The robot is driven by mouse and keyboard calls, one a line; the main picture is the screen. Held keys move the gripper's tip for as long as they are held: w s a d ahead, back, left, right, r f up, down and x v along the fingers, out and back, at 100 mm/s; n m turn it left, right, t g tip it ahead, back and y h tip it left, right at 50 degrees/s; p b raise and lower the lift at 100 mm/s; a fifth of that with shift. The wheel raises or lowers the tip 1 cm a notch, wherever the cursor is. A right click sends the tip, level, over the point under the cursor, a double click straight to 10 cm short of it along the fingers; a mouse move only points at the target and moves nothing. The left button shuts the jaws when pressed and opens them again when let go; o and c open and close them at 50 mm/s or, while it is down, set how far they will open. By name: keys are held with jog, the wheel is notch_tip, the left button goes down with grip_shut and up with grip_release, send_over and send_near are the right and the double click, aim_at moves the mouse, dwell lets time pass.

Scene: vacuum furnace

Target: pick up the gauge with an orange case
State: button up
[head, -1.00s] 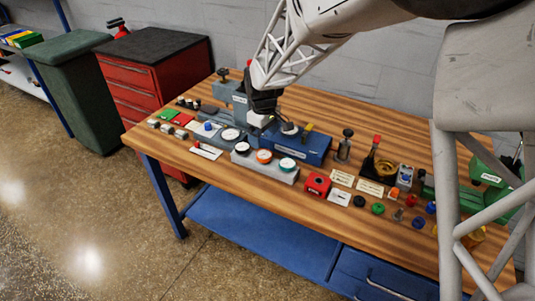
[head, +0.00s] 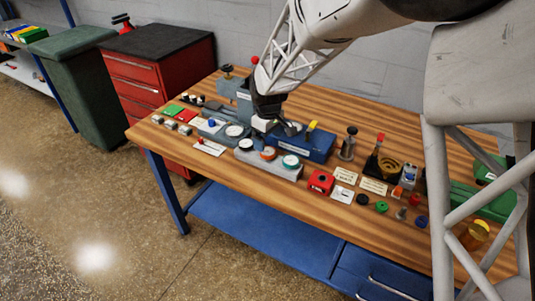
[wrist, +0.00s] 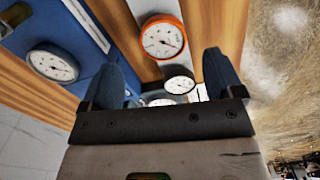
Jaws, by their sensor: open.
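The gauge with an orange case (head: 268,153) sits in the middle of a grey rack at the table's front, between two other gauges. In the wrist view the orange-cased gauge (wrist: 163,38) shows its white dial, beyond and between my two fingers. My gripper (head: 284,127) hangs over the blue box behind the rack, apart from the gauge. In the wrist view my gripper (wrist: 163,75) is open, with nothing between its fingers.
A dark-cased gauge (head: 246,145) and a teal-cased gauge (head: 290,161) flank the orange one. The blue box (head: 315,147) stands close behind. A red block (head: 320,182) is to the right of the rack. Wooden tabletop in front is narrow but clear.

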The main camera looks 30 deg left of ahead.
aim_at(268, 151)
jog(key=shift+s+f, duration=0.2)
jog(key=shift+f, duration=2.35)
jog(key=c, duration=1.1)
jog(key=shift+r, duration=0.1)
jog(key=shift+r, duration=1.4)
jog(key=shift+s+d+r, duration=0.15)
jog(key=shift+r, duration=0.15)
jog(key=s+d, duration=0.3)
jog(key=s+d+r, duration=0.1)
jog(key=s+d, duration=0.6)
jog(key=s, duration=0.1)
jog(key=shift+s+d+r, duration=0.2)
jog(key=shift+d, duration=0.1)
